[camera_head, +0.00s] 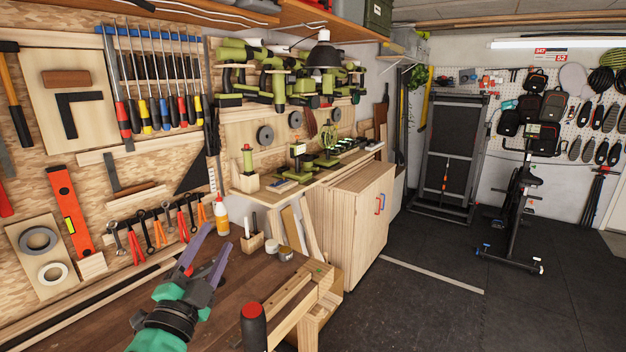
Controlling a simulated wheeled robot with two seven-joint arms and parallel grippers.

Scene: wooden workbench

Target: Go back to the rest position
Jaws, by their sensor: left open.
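My left gripper (207,258) shows in the head view above the wooden workbench (232,310). Its two grey-purple fingers are spread apart, and nothing is between them. Its green and black wrist comes up from the lower left. My right gripper is not in view.
A wooden holder (252,242) and small jars (286,253) stand at the bench's back edge. A black and red handle (253,327) stands at the front. Hand tools hang on the wall panel. A wooden cabinet (350,225) stands right; black floor (420,305) is open beyond.

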